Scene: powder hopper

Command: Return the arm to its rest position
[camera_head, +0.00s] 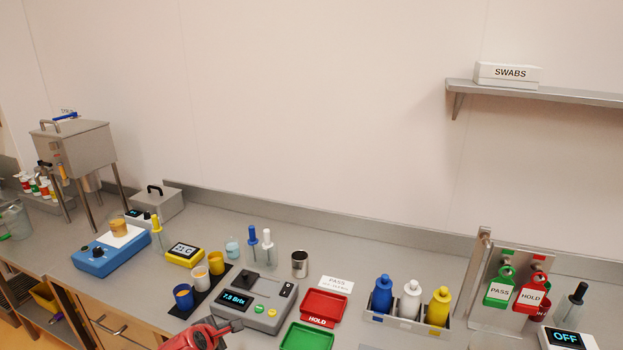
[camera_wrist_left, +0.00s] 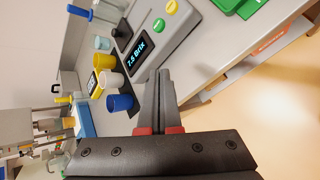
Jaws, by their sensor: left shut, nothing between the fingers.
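My left gripper (camera_head: 222,325) shows as a red and dark shape at the bottom edge of the head view, at the front of the bench. Most of its arm is out of frame. In the left wrist view its fingers (camera_wrist_left: 162,78) are closed together with nothing between them. They are in front of the grey meter (camera_head: 250,300) reading 7.5 Brix and near the blue cup (camera_head: 183,296), apart from it as far as I can tell. My right gripper is not in view.
White (camera_head: 200,277) and yellow (camera_head: 216,263) cups stand behind the blue one. Red (camera_head: 323,306) and green (camera_head: 307,338) trays lie right of the meter. A bottle rack (camera_head: 407,322) stands further right, a steel hopper (camera_head: 75,150) far left. Open floor (camera_wrist_left: 285,95) lies before the bench.

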